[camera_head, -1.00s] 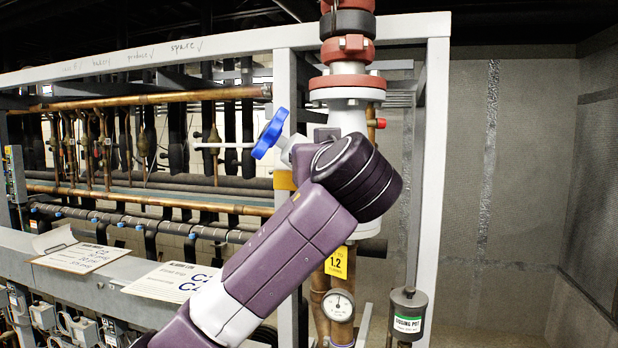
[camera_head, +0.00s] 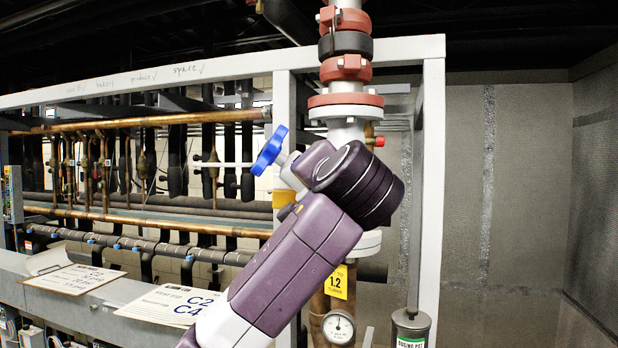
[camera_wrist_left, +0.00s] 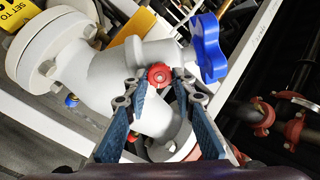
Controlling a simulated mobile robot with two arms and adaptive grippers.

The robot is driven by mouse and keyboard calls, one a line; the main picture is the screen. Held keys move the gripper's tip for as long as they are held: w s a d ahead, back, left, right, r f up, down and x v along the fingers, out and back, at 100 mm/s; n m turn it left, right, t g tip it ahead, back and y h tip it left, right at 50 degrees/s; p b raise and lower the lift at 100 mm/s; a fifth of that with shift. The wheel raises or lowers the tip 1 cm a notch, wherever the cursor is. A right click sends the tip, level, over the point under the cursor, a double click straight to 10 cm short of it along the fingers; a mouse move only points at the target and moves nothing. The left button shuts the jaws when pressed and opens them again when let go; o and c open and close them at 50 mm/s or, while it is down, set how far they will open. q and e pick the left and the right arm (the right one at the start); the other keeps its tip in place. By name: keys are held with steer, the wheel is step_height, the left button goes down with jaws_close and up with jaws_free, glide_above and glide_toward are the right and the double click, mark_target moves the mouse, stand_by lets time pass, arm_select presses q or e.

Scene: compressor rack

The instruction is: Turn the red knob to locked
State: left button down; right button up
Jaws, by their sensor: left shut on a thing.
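The red knob (camera_wrist_left: 159,75) shows in the left wrist view on the light grey valve body (camera_wrist_left: 105,75), at the mouth of my left gripper (camera_wrist_left: 161,86). The two blue-grey fingers stand on either side of the knob and are shut on it. I cannot make out its pointer or any locked mark. In the head view my left arm reaches up from the bottom, and its dark wrist hides the gripper and the middle of the valve. My right gripper is not in view.
A blue handwheel (camera_head: 270,148) sits left of my wrist and also shows in the wrist view (camera_wrist_left: 208,48). A vertical pipe with red couplings (camera_head: 345,68), a white frame post (camera_head: 432,160) and a gauge (camera_head: 338,327) stand close by. The right side is open.

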arm_select(q)
steer(key=m, duration=0.6)
steer(key=shift+f, duration=0.15)
steer(key=shift+m, duration=0.3)
steer(key=c, duration=1.6)
jaws_free()
steer(key=s+d, duration=0.2)
steer(key=s, duration=0.9)
steer(key=shift+s, duration=0.4)
